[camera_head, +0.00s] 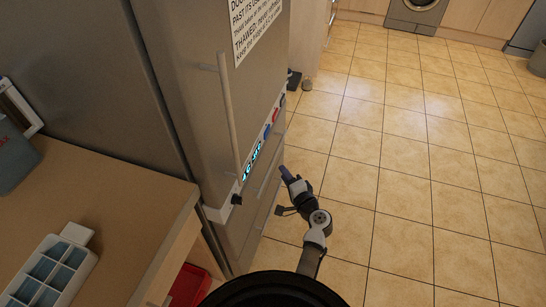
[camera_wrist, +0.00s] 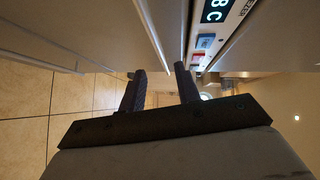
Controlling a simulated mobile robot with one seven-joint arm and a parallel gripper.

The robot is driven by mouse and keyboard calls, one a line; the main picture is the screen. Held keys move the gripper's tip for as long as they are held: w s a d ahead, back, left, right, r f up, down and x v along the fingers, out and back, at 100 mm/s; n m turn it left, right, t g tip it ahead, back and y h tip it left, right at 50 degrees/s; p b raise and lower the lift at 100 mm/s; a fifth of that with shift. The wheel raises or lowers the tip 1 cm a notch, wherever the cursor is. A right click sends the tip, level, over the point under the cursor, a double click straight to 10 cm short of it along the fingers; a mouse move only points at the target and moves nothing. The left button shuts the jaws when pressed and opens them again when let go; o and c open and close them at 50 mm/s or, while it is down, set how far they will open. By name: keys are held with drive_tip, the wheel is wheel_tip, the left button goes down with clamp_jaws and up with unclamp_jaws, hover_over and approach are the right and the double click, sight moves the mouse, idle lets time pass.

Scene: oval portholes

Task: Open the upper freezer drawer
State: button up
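The upper freezer drawer (camera_head: 247,207) is a grey metal front just below the display strip of the tall fridge-freezer. It looks shut. A thin bar handle (camera_head: 268,176) runs along it. My gripper (camera_head: 285,172) is close in front of this drawer, level with the handle's far part. In the wrist view my gripper (camera_wrist: 160,69) has its two dark fingers apart. A pale bar, likely the drawer handle (camera_wrist: 153,35), points down toward the gap between the fingertips. I cannot tell whether it lies between them or touches them.
The upper fridge door (camera_head: 205,85) has a long vertical handle (camera_head: 230,115) above the display strip (camera_head: 258,150). A wooden counter (camera_head: 110,210) with an ice tray (camera_head: 48,272) stands at left, a red box (camera_head: 188,287) below it. Tiled floor (camera_head: 410,170) at right is clear.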

drive_tip(key=p+x, duration=0.1)
drive_tip(key=x, duration=0.8)
drive_tip(key=shift+w+a, duration=0.1)
clamp_jaws()
